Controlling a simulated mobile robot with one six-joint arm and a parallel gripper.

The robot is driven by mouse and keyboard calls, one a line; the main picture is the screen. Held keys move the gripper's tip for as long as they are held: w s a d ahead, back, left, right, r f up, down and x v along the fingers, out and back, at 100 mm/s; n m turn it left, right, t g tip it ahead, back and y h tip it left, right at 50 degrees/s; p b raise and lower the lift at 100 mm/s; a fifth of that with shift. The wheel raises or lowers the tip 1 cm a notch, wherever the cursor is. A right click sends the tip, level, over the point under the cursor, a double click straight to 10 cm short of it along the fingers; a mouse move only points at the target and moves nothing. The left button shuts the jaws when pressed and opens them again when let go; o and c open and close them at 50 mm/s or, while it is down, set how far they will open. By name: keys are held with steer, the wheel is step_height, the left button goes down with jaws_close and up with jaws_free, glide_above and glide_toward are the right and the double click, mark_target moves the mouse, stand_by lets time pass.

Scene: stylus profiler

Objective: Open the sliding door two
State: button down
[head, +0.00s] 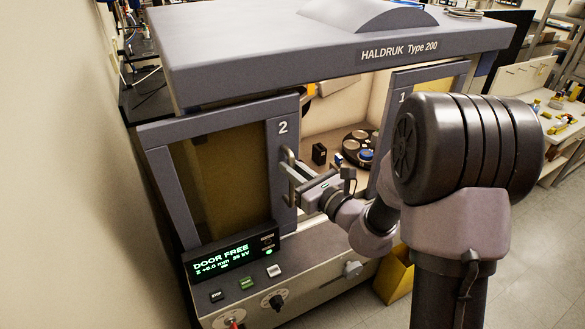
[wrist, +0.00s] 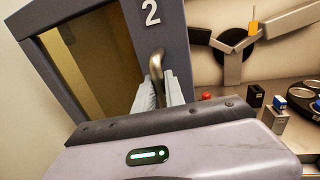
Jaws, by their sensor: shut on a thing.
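Sliding door two (head: 228,175) is a grey-framed panel with an amber window, marked 2, at the left of the machine's front. To its right is a wide gap into the chamber. A metal bar handle (head: 289,176) stands on the door's right frame. My gripper (head: 291,174) is shut on this handle. The wrist view also shows the door (wrist: 110,60), and the curved handle (wrist: 156,66) between the fingers of my gripper (wrist: 160,92). The fingers hide the handle's lower part in the wrist view.
Door one (head: 428,75) is at the right, partly hidden by my arm. Inside the chamber are a round dark carousel (head: 361,146) and a small black block (head: 319,154). The control panel display (head: 222,258) reads DOOR FREE. A yellow bin (head: 394,277) stands on the floor.

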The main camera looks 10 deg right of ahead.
steer(key=shift+s+a, duration=0.15)
steer(key=shift+a, duration=0.2)
steer(key=c, duration=1.4)
jaws_free()
steer(key=p+v, duration=1)
steer(key=v, duration=0.7)
steer(key=shift+s+d, duration=0.2)
steer(key=shift+d, duration=0.25)
steer(key=shift+r, duration=0.1)
